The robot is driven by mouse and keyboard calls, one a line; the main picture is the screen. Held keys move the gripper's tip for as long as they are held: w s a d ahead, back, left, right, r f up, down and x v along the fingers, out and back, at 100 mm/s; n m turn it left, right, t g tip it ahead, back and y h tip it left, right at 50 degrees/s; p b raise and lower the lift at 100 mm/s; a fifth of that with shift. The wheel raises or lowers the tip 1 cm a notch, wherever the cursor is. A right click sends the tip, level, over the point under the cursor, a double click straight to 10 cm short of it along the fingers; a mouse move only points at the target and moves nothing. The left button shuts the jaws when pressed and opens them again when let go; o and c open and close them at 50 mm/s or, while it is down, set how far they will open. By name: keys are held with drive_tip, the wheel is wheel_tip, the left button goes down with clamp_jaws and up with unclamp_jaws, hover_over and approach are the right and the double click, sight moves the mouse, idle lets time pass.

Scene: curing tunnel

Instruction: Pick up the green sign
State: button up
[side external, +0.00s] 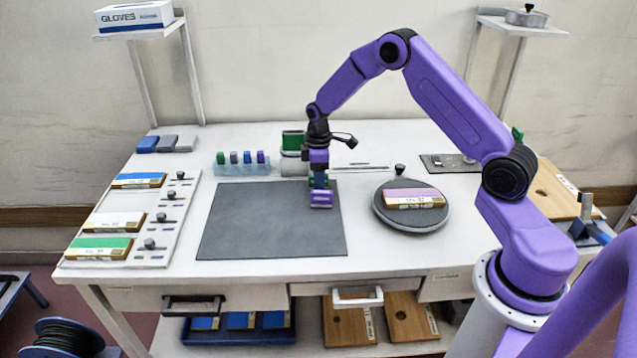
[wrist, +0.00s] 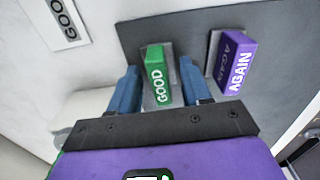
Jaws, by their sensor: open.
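The green sign (wrist: 157,74), lettered GOOD, stands on a grey base in the wrist view, between the two blue fingers of my gripper (wrist: 160,88). The fingers are open, one on either side of it. I cannot tell whether either finger touches it. In the side view my gripper (side external: 319,180) points down at the back of the dark grey mat (side external: 260,235), and the green sign is mostly hidden by it. A purple sign (wrist: 237,62), lettered AGAIN, stands just right of the fingers in the wrist view; it also shows in the side view (side external: 321,199).
A round dark turntable (side external: 412,219) carrying a purple-topped box (side external: 412,198) stands right of the mat. A rack of small coloured pieces (side external: 242,164) is behind it. A panel with knobs and boxes (side external: 155,220) lies left. Most of the mat is clear.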

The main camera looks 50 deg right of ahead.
clamp_jaws()
drive_tip(key=shift+r, duration=0.1)
